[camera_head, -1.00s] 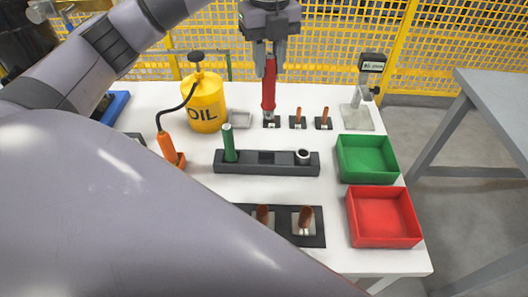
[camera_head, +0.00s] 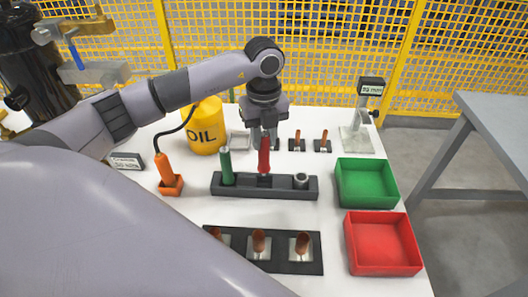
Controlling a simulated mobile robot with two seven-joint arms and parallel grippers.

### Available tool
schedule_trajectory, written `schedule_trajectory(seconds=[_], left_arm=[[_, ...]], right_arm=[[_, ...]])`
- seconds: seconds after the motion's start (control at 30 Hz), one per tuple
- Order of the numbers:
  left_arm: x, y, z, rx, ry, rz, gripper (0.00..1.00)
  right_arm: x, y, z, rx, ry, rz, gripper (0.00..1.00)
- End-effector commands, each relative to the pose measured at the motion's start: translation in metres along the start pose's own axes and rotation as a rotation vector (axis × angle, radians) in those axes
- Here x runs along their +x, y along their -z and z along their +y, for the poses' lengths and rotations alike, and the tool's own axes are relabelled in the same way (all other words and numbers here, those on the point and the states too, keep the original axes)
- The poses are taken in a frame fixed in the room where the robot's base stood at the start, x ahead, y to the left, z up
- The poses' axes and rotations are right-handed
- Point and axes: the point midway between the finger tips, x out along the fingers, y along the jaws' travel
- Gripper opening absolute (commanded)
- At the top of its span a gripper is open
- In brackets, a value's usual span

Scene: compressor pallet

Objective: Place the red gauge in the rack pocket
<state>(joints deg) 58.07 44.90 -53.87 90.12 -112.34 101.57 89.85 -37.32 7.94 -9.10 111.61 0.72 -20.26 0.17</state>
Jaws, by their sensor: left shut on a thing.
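My left gripper (camera_head: 264,138) is shut on the red gauge (camera_head: 264,158) and holds it upright over the middle of the dark rack (camera_head: 292,190). The gauge's lower tip is at the middle pocket; I cannot tell whether it is inside or just above. The green gauge (camera_head: 226,166) stands upright in the rack's left pocket. A grey round piece (camera_head: 301,180) sits in the right pocket. My right gripper is not in view.
A yellow oil can (camera_head: 207,130) and an orange-handled tool (camera_head: 168,172) stand at the left. A green bin (camera_head: 366,205) and a red bin (camera_head: 382,268) are at the right. A dark plate (camera_head: 280,262) with copper-coloured pieces lies in front. A gauge stand (camera_head: 358,138) is behind.

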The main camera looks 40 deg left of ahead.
Motion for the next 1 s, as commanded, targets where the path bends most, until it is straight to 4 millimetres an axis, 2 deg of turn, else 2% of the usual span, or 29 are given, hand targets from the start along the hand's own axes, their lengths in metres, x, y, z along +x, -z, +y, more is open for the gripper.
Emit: schedule_trajectory(seconds=[0.23,0.47,0.83,0.87,0.9,0.93,1.0], left_arm=[[0.019,0.0,-0.001,0.0,0.0,0.0,0.0],[0.051,0.0,0.0,-0.001,0.0,0.001,0.0],[0.057,0.0,-0.001,0.0,0.002,-0.001,0.0],[0.057,0.0,-0.001,0.0,0.001,0.0,0.3],[0.056,0.0,-0.001,0.0,0.001,-0.001,0.43],[0.056,0.0,-0.001,0.0,0.001,-0.001,0.53],[0.056,0.0,-0.001,0.0,0.001,0.0,0.53]], right_arm=[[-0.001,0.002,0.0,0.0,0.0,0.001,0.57],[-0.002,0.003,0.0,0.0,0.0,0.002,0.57],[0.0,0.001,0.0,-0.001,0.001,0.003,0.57],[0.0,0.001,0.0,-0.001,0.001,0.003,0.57],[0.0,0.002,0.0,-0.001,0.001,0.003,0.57],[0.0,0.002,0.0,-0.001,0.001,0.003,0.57],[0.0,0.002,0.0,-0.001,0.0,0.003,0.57]])
